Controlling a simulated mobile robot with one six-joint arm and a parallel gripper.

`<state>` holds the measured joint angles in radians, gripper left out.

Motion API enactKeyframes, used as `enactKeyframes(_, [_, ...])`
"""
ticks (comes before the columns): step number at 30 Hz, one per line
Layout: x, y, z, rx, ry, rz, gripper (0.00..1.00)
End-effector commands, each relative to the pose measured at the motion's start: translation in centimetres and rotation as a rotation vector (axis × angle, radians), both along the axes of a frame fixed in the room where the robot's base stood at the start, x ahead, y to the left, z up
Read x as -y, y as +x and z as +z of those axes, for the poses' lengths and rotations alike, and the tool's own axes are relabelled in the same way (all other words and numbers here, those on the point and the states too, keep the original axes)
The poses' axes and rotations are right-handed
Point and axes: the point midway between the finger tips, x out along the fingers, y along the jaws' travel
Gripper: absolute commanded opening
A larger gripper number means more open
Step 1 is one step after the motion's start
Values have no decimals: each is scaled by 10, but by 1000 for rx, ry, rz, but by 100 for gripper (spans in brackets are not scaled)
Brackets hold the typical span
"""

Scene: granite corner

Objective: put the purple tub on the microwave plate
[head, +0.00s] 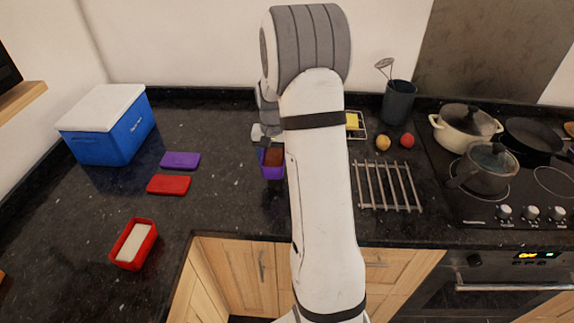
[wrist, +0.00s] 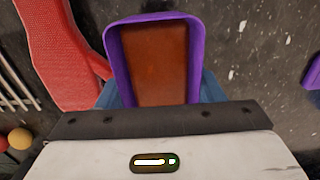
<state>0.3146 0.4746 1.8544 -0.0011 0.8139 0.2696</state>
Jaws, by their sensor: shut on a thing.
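The purple tub (head: 272,172) has reddish-brown contents and is at the middle of the dark counter, just left of my arm in the head view. In the wrist view the purple tub (wrist: 115,62) fills the upper middle, its open top facing the camera. My gripper (head: 264,142) is shut on the tub; my arm hides part of both in the head view. I cannot tell whether the tub touches the counter or is slightly above it. No microwave or microwave plate is in view.
A purple lid (head: 180,160), red lid (head: 168,184) and red tub (head: 133,245) lie left, near a blue cooler (head: 110,125). A metal rack (head: 387,185) and a hob with pots (head: 485,168) stand right. A red object (wrist: 65,50) lies beside the tub.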

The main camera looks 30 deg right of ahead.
Motion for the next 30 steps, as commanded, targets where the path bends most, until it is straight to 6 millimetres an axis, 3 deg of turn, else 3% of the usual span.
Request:
enactKeyframes(13, [3,-1,-48,-1,1,-6,30])
enactKeyframes(24, [3,-1,-56,2,0,-7,30])
enactKeyframes(25, [3,-1,-56,2,-1,-7,62])
enactKeyframes(30, [4,-1,-55,1,-1,-7,76])
